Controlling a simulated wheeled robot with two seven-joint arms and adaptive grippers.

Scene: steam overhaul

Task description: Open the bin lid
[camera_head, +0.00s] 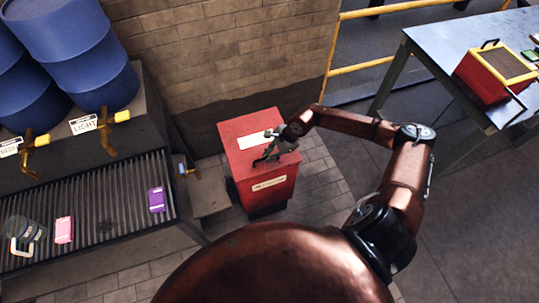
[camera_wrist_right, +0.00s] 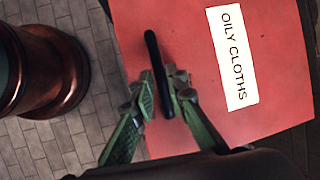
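The bin is a red box (camera_head: 265,190) standing on the floor against the brick wall, with a white label on its front. Its red lid (camera_head: 236,130) looks down flat on the box; in the right wrist view the lid (camera_wrist_right: 265,125) carries a white "OILY CLOTHS" label. A black bar handle (camera_wrist_right: 152,50) stands near the lid's edge. My right gripper (camera_head: 270,152) is over the lid's front part. In the right wrist view its green-padded fingers (camera_wrist_right: 160,88) are closed in on both sides of the handle and appear to touch it. My left gripper is not in view.
A slatted bench (camera_head: 95,205) with a purple box (camera_head: 156,200) and a pink box (camera_head: 64,230) is on the left, below blue drums (camera_head: 75,40). A yellow railing (camera_head: 362,65) and a table (camera_head: 440,40) with a red box (camera_head: 490,85) are on the right.

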